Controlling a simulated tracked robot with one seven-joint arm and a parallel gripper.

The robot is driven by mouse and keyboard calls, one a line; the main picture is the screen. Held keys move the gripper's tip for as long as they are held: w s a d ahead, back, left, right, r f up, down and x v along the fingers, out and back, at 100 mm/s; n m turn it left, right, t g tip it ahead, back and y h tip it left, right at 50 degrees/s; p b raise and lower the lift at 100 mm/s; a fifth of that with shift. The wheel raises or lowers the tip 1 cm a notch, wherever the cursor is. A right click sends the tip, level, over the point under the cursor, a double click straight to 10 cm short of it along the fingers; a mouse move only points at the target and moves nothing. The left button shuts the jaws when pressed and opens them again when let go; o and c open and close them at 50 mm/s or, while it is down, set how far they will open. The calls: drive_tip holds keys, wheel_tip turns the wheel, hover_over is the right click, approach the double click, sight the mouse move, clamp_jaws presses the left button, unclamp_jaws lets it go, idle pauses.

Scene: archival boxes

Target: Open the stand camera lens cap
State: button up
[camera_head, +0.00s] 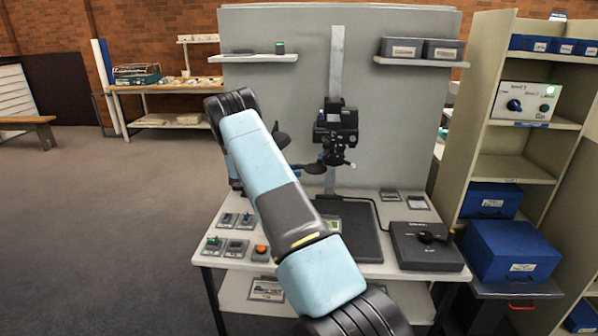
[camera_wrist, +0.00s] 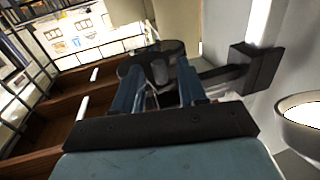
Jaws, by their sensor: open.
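The stand camera (camera_head: 336,124) is a black body on a pale upright column, above a dark baseboard (camera_head: 362,245). Its lens (camera_head: 334,156) points down; I cannot make out the cap for certain in the body view. In the wrist view, my gripper (camera_wrist: 158,72) has two blue fingers apart. A dark rounded part (camera_wrist: 150,54) lies at and just beyond the fingertips; I cannot tell whether it is the lens cap or whether it touches them. A dark bar runs from it to a black block (camera_wrist: 257,68). In the body view my arm hides most of my gripper.
The white worktable (camera_head: 205,260) holds small button boxes (camera_head: 236,246) at left and a dark control box (camera_head: 426,247) at right. A grey back panel (camera_head: 400,130) carries two shelves. A shelving unit (camera_head: 513,168) with blue boxes stands at right. The floor at left is clear.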

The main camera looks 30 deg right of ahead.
drive_tip(key=v, duration=1.3)
